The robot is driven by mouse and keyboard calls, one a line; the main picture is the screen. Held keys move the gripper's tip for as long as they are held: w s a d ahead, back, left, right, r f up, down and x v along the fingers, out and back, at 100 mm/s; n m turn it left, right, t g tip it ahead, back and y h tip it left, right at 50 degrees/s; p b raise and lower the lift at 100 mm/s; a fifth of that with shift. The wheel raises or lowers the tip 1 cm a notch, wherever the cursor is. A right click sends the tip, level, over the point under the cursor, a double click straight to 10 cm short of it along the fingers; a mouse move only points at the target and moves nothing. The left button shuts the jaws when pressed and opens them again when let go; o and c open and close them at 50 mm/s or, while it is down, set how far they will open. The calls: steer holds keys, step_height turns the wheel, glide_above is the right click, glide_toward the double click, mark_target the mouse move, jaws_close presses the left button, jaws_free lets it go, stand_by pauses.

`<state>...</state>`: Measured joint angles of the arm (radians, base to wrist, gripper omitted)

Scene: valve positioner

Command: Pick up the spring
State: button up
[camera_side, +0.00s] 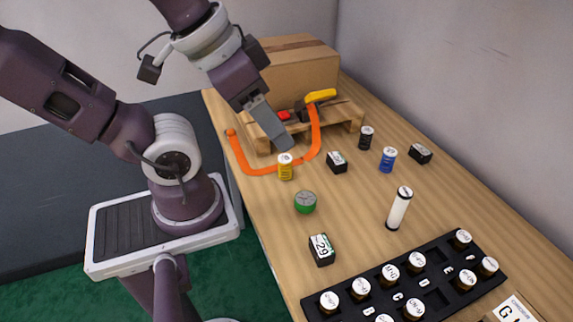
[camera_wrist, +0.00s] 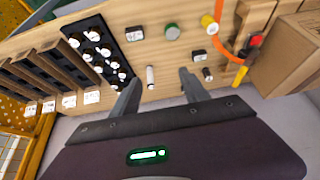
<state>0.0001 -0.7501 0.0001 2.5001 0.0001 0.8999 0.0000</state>
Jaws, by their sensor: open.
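No coil is plainly visible, so I cannot tell which small part is the spring. My gripper (camera_side: 284,143) is open and empty, above the table. In the wrist view its fingers (camera_wrist: 158,88) are spread wide, with the white cylinder (camera_wrist: 150,76) showing between them, farther off. The blue cylinder is not clearly seen there.
Black labelled blocks (camera_side: 337,162) lie among the parts. A black rack (camera_side: 440,285) with several white-capped cylinders is at the front. A wooden pallet (camera_side: 340,112), cardboard box (camera_side: 300,68) and orange strap (camera_side: 316,135) are at the back. A wall borders the table's right side.

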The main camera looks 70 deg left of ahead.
steer(key=shift+o, duration=0.5)
steer(key=m+g+y, duration=0.7)
steer(key=m+y, duration=0.6)
steer(key=m, duration=0.4)
glide_toward(280, 157)
steer(key=x, duration=0.2)
steer(key=f+x, duration=0.1)
steer(key=x, duration=0.2)
steer(key=shift+w+f, duration=0.1)
steer(key=shift+f, duration=0.05)
steer(key=x, duration=0.7)
steer(key=shift+w+a, duration=0.1)
steer(key=shift+w, duration=0.25)
jaws_close()
